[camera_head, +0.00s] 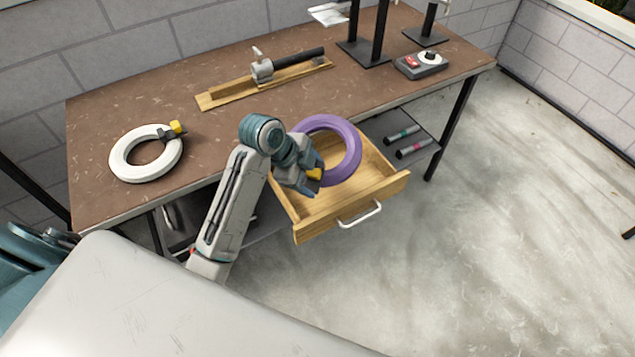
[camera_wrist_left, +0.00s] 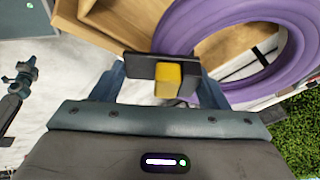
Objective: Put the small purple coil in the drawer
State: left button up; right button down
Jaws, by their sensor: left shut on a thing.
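The purple coil (camera_head: 352,150) is a ring with a yellow block (camera_head: 314,174) and a dark clip on its near side. My left gripper (camera_head: 308,180) is shut on it at the clip and holds it over the open wooden drawer (camera_head: 350,208). In the left wrist view the yellow block (camera_wrist_left: 168,80) and dark clip (camera_wrist_left: 140,66) sit between the fingers, with the coil (camera_wrist_left: 272,75) beyond. The drawer is pulled out under the table's front edge. The head view does not clearly show whether the coil touches the drawer. My right gripper is not in view.
A white coil (camera_head: 118,160) with its own yellow block lies on the brown table (camera_head: 200,135) at the left. A wooden board with a clamp-like tool (camera_head: 285,65) and a small grey box (camera_head: 421,65) are farther back. Two tubes (camera_head: 402,134) lie on a shelf right of the drawer.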

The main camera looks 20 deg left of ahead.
pick_arm(q)
jog(key=f, duration=0.2)
jog(key=w+f, duration=0.1)
jog(key=f, duration=0.4)
jog(key=shift+w+f+p, duration=0.3)
jog(key=shift+w, duration=0.1)
jog(key=shift+w+f, duration=0.15)
jog(key=shift+f, duration=0.45)
jog(key=shift+w+f, duration=0.15)
jog(key=shift+f, duration=0.45)
jog(key=shift+w+r+g+p, duration=0.5)
jog(key=shift+r+g+p, duration=0.1)
jog(key=shift+p, duration=0.3)
jog(key=shift+c, duration=0.8)
jog(key=shift+w+f+n+g+p, duration=0.2)
jog(key=shift+w+g+p, duration=0.15)
jog(key=shift+g, duration=0.2)
jog(key=shift+w+f+n+g+p, duration=0.1)
jog(key=shift+w+n+g+p, duration=0.15)
jog(key=shift+g+p, duration=0.25)
jog(key=shift+f, duration=0.2)
jog(key=shift+s+f, duration=0.15)
jog(key=shift+f, duration=0.05)
jog(key=shift+f, duration=0.15)
jog(key=o, duration=1.6)
jog(key=shift+c, duration=0.2)
jog(key=shift+o, duration=0.7)
